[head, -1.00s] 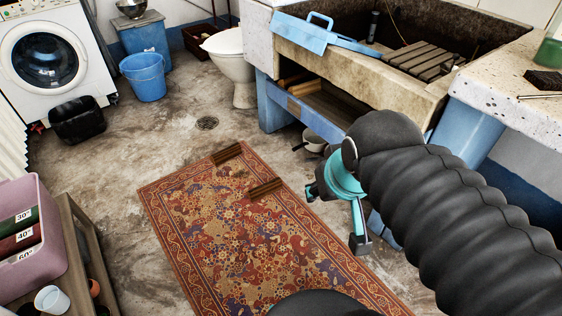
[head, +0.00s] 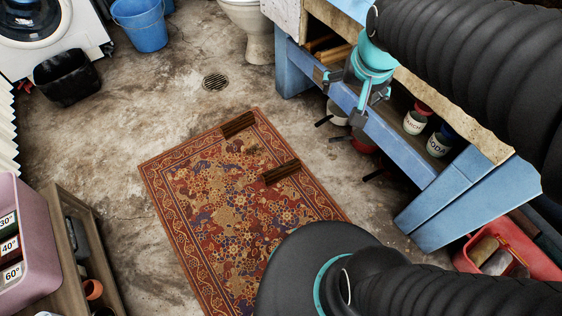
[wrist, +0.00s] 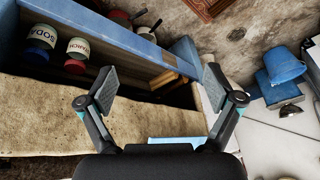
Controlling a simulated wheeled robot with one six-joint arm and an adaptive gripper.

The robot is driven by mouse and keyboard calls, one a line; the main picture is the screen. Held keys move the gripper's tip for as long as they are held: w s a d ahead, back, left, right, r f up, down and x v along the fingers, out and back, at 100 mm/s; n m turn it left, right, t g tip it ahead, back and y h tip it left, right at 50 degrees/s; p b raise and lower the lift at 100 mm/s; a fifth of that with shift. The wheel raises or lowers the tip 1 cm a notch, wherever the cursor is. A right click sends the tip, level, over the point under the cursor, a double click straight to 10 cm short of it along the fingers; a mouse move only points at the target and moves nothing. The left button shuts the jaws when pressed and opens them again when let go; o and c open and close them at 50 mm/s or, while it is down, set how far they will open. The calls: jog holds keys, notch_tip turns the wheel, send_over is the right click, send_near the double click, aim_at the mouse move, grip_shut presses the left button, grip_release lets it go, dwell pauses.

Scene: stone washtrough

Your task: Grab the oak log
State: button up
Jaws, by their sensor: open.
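Several pieces of wood (head: 331,49) lie at the left end of the shelf under the trough, one paler and one darker. They also show in the wrist view (wrist: 165,78), beyond and between my fingers. I cannot tell for certain which is the oak log. Two dark brown slatted pieces lie on the rug, one near its far edge (head: 238,124) and one near its right edge (head: 281,171). My gripper (head: 342,98) is open and empty in front of the blue shelf frame, near the wood but apart from it. The wrist view shows its spread fingers (wrist: 160,87).
The blue shelf frame (head: 425,169) borders the opening. Labelled tins (head: 415,122) stand on the shelf right of the wood. Pots (head: 337,114) are on the floor below. The patterned rug (head: 235,200) lies left, with bare floor around a drain (head: 215,82).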

jog(key=w+a+f+m+g, duration=0.1)
jog(key=w+a+f+m, duration=0.25)
jog(key=w+f, duration=0.7)
jog(key=m+g+b, duration=0.1)
jog(key=m+g, duration=0.2)
jog(key=m, duration=0.3)
send_over(281, 167)
notch_tip(281, 167, down, 40)
jog(key=f, duration=0.7)
jog(key=shift+s+f, duration=0.1)
jog(key=shift+s, duration=0.3)
jog(key=shift+w+f, duration=0.2)
jog(key=shift+f, duration=1.4)
jog(key=shift+w+f, duration=0.15)
jog(key=shift+f, duration=1.4)
jog(key=c, duration=1.7)
jog(key=shift+o, duration=0.2)
jog(key=shift+r, duration=0.1)
